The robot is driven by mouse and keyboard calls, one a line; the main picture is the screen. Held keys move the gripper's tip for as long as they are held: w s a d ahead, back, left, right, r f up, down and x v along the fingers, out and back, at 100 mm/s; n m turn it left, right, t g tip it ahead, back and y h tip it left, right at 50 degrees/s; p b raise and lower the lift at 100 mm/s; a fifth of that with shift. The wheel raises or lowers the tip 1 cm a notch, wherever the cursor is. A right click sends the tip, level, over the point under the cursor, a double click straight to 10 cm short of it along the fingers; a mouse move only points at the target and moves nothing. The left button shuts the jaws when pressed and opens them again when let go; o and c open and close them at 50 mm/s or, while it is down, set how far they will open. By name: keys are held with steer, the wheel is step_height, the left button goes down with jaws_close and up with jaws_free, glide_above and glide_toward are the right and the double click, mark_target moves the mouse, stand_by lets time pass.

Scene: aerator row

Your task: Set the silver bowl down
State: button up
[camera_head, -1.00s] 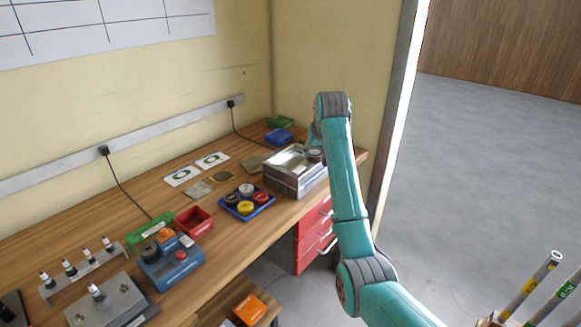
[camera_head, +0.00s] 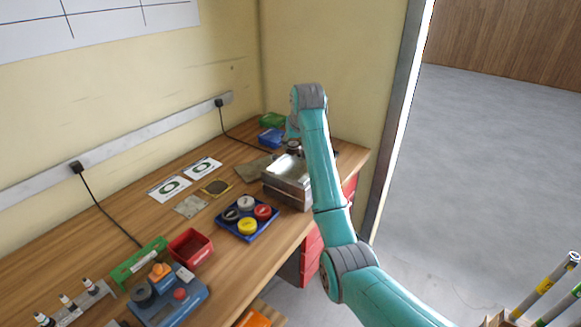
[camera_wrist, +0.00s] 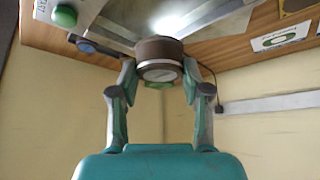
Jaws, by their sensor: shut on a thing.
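My gripper (camera_wrist: 160,76) is shut on a small round thing, which I take to be the silver bowl (camera_wrist: 159,48). The bowl looks brownish-grey with a paler round face in the wrist view, and sits between the two fingers. In the head view the bowl (camera_head: 293,147) is a small dark grey round shape by the far edge of a silver metal box (camera_head: 283,192). My arm partly hides the box and the gripper there. I cannot tell whether the bowl touches anything below it.
A blue tray (camera_head: 248,234) with several coloured round pieces stands left of the silver box. A blue bin (camera_head: 271,137) and a green bin (camera_head: 272,119) stand behind it. A red bin (camera_head: 190,250) is nearer. Flat cards and bare wood (camera_head: 222,165) lie between the box and wall.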

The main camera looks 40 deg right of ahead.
step_height(320, 180, down, 9)
steer(key=shift+r, duration=0.15)
stand_by(0.4)
steer(key=o, duration=1.2)
steer(key=shift+c, duration=0.2)
steer(key=v, duration=1.2)
steer(key=shift+s, duration=0.1)
